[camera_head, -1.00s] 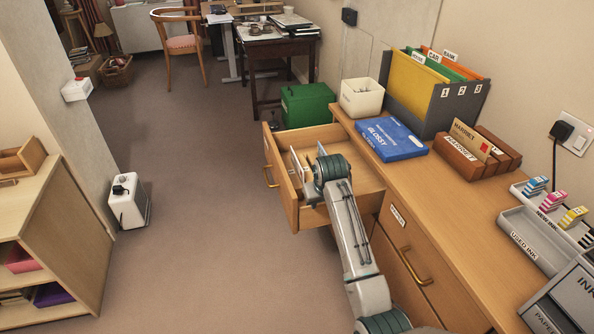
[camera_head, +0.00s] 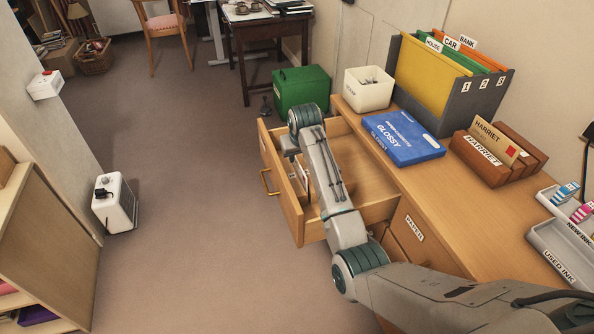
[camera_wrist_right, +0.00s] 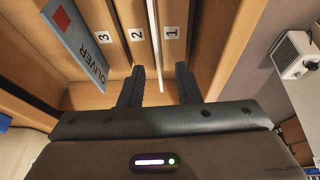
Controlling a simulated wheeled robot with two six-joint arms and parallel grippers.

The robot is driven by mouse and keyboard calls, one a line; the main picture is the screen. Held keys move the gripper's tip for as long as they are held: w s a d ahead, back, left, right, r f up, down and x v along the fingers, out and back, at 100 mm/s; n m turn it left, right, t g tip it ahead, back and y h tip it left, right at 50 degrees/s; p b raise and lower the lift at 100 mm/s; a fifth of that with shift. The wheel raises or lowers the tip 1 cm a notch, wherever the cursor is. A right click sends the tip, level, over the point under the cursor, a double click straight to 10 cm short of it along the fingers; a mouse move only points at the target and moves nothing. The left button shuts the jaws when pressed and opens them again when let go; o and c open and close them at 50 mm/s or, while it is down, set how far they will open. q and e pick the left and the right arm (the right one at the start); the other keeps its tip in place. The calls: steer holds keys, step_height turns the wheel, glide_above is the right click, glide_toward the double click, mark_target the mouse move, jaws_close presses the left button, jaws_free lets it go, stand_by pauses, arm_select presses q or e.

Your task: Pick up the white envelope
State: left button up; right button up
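The white envelope (camera_wrist_right: 154,45) shows in the right wrist view as a thin, pale strip seen edge-on, standing between the labels 1 and 2 in the drawer. My right gripper (camera_wrist_right: 160,68) is open, its fingers on either side of the strip with gaps visible on both sides. A blue-grey envelope (camera_wrist_right: 78,42) marked OLIVER, with a red patch, stands to the left of the fingers. In the head view my right arm reaches into the open wooden drawer (camera_head: 372,212) and hides part of its inside. My left gripper is not in view.
On the cabinet top lie a blue GLOSSY box (camera_head: 400,138), a white bin (camera_head: 369,90), a file holder (camera_head: 440,85) and a wooden letter rack (camera_head: 481,157). A green box (camera_head: 300,88) stands behind the drawer.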

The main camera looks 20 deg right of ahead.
mark_target(299, 164)
steer(key=x, duration=0.3)
steer(key=shift+s, duration=0.1)
steer(key=x, duration=0.4)
steer(key=shift+s+d+f+b, duration=0.1)
steer(key=shift+d+f+b, duration=0.15)
steer(key=shift+b, duration=0.1)
steer(key=shift+w+f, duration=0.25)
steer(key=shift+f, duration=0.2)
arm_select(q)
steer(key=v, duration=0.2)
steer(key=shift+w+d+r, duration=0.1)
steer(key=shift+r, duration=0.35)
arm_select(e)
jaws_close()
